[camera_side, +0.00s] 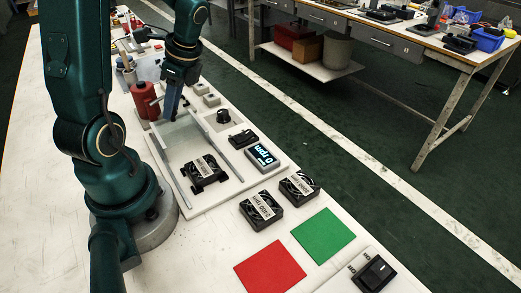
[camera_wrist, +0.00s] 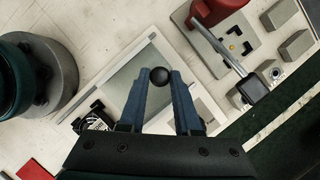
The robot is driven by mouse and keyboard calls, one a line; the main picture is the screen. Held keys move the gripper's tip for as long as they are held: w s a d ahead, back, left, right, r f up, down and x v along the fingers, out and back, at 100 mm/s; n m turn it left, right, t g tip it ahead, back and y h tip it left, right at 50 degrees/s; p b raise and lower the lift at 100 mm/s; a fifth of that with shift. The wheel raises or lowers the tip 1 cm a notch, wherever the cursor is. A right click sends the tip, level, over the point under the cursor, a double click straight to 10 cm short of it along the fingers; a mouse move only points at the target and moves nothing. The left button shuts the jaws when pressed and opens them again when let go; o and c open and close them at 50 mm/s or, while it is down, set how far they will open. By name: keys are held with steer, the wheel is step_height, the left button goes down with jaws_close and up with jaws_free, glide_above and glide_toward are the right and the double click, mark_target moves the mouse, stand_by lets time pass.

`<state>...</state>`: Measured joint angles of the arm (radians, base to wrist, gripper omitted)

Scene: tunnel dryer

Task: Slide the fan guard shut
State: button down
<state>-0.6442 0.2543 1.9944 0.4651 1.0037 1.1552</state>
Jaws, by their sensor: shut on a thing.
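The fan guard is a flat pale, see-through-looking panel (camera_side: 182,143) between two rails on a white base board; it also shows in the wrist view (camera_wrist: 127,78). A round black knob (camera_wrist: 160,74) sits between my fingertips. My gripper (camera_side: 172,116) points down at the guard's far end and is shut on the knob, one blue finger on each side. The fan (camera_side: 205,172) with a white label sits between the rails at the near end, uncovered by the panel. In the wrist view the fan (camera_wrist: 94,118) is partly hidden by my gripper.
A display (camera_side: 262,157) reads 0 rpm, beside a black dial (camera_side: 223,116). Two loose fans (camera_side: 261,210) (camera_side: 300,187) lie nearer the front, by a red mat (camera_side: 270,267) and a green mat (camera_side: 323,235).

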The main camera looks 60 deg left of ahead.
stand_by(0.3)
steer(key=d, duration=1.3)
steer(key=shift+w, duration=0.1)
steer(key=c, duration=0.6)
jaws_free()
steer(key=shift+r, duration=0.1)
steer(key=shift+v, duration=2.45)
